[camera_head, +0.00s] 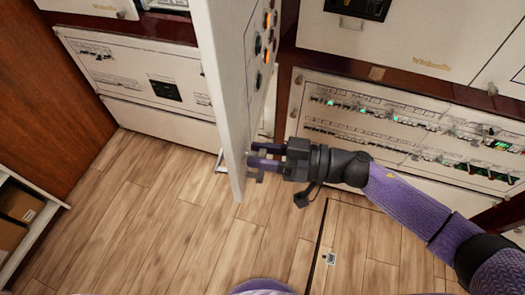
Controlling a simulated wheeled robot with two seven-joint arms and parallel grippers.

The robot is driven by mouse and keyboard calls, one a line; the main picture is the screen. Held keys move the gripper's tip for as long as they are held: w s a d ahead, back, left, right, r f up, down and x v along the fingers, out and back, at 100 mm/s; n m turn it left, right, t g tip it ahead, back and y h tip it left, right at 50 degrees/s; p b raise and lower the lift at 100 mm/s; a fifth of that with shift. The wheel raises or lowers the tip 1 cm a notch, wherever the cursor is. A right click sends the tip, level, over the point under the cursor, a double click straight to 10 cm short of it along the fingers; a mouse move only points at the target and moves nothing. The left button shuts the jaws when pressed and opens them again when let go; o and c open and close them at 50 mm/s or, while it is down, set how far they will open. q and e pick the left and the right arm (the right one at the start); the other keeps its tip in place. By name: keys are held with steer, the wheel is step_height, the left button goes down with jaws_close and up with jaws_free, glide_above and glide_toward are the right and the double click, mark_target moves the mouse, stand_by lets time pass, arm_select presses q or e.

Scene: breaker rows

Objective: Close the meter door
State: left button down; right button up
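The meter door (222,70) is a white panel standing open, swung out from the cabinets toward me, seen nearly edge-on. Its right face carries several round lights or buttons and a printed diagram. My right gripper (252,163) is at the lower part of the door's right face, its purple fingers pointing left. The fingertips are at or very close to the panel; I cannot tell whether they touch it. A small gap shows between the fingers, and nothing is seen held. My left gripper is not in view.
A cabinet with rows of breakers and green lights (400,125) stands on the right. Another white cabinet (140,75) is behind the door on the left. A shelf with boxes (20,203) is at the lower left. The wooden floor (140,225) is clear.

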jaws_close()
stand_by(0.6)
stand_by(0.4)
